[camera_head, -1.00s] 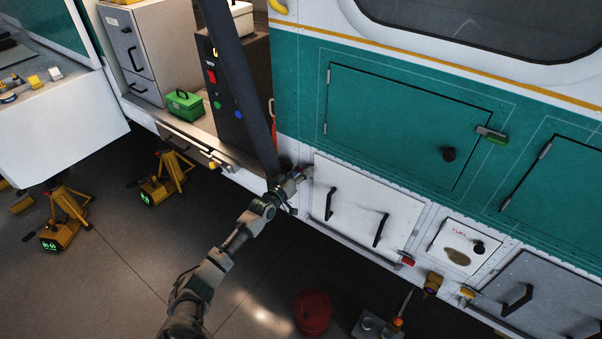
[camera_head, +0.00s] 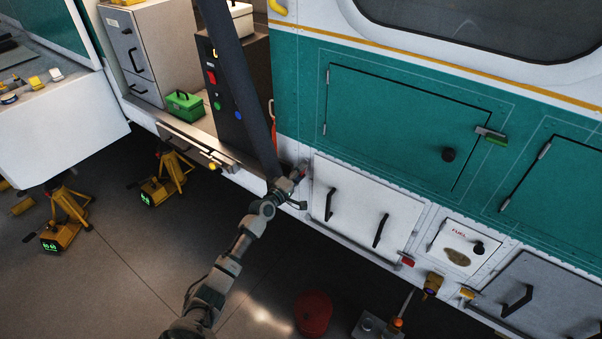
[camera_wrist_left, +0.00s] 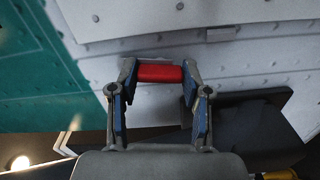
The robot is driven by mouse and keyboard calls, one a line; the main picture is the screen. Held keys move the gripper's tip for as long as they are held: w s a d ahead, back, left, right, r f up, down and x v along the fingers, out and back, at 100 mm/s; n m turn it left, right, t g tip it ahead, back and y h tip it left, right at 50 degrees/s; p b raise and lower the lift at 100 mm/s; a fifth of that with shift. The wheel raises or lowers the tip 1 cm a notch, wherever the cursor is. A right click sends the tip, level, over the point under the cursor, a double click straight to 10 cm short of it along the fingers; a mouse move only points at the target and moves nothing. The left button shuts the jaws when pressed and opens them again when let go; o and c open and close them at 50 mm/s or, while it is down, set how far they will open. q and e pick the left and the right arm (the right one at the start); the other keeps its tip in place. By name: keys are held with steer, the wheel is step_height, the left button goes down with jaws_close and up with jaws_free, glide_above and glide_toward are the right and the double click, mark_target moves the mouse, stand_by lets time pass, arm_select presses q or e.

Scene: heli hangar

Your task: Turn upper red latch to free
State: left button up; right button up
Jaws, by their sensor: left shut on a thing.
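The upper red latch (camera_wrist_left: 159,73) shows in the left wrist view as a short red bar on the white panel. My left gripper (camera_wrist_left: 158,76) has its two fingers at the two ends of the bar and is shut on it. In the head view my left gripper (camera_head: 293,181) is at the left edge of the white panel with two black handles (camera_head: 362,207), and it mostly hides the latch. A second red latch (camera_head: 407,262) sits at the lower right corner of that panel. My right gripper is not in view.
The teal door (camera_head: 400,120) is above the panel. Yellow jacks (camera_head: 68,220) stand on the floor at left. A red round object (camera_head: 312,312) lies on the floor below.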

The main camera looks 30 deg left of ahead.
arm_select(q)
steer(key=shift+a+n, duration=0.2)
steer(key=shift+n, duration=0.7)
steer(key=o, duration=1.1)
steer(key=shift+c, duration=0.2)
steer(key=shift+o, duration=0.5)
steer(key=shift+a+f, duration=0.15)
steer(key=s+a, duration=0.1)
steer(key=s, duration=1.1)
steer(key=shift+a, duration=0.15)
steer(key=shift+f, duration=0.1)
